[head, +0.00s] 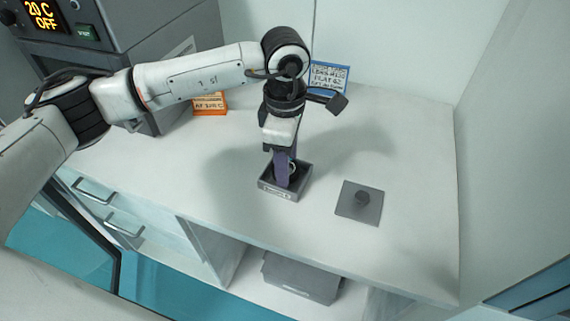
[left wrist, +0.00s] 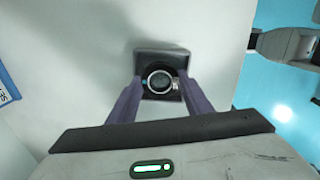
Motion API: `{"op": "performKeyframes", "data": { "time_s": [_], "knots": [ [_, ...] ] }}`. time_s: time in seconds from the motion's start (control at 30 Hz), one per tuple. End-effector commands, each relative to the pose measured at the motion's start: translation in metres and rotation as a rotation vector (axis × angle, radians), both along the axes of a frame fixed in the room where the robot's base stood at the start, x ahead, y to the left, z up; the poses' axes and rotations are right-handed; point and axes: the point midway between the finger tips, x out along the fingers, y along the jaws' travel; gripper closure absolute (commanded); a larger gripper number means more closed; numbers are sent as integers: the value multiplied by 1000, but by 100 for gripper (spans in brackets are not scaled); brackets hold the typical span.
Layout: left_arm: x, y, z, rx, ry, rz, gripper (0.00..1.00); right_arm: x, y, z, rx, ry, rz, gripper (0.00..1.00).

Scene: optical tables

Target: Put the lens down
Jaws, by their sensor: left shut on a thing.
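The lens (left wrist: 160,81) is a small round piece in a dark ring with a glassy centre. My left gripper (left wrist: 159,88) is shut on it, with a purple finger on each side. A small dark grey open tray (head: 281,192) with a label on its front stands on the bench. In the head view the left gripper (head: 288,178) points down, its fingertips within the tray's outline. The lens shows there only partly, between the fingers. The tray also shows behind the lens in the left wrist view (left wrist: 161,53). I cannot tell whether the lens touches the tray floor. My right gripper is not in view.
A blue sign (head: 329,76) and an orange sign (head: 209,103) stand behind. A grey instrument with a lit display (head: 42,15) is at the back left. The bench's right side is clear.

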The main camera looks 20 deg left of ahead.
Motion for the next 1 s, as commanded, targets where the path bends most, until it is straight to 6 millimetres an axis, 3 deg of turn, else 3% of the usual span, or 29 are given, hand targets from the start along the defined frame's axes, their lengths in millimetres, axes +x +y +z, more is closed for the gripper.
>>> {"op": "performKeyframes", "data": {
  "time_s": [0.03, 0.6, 0.63, 0.73, 1.0],
  "knots": [
    [-8, 1, -18, 10, 31, -3, 81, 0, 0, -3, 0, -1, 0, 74],
    [-8, 0, -32, 6, 33, -3, 82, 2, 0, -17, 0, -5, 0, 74],
    [-8, 0, -32, 6, 33, -4, 53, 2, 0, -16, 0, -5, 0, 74],
    [-8, 0, -32, 6, 34, -4, 37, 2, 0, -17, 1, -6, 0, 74],
    [-9, -1, -18, 5, 35, -5, 36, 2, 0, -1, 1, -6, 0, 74]
  ]
}}
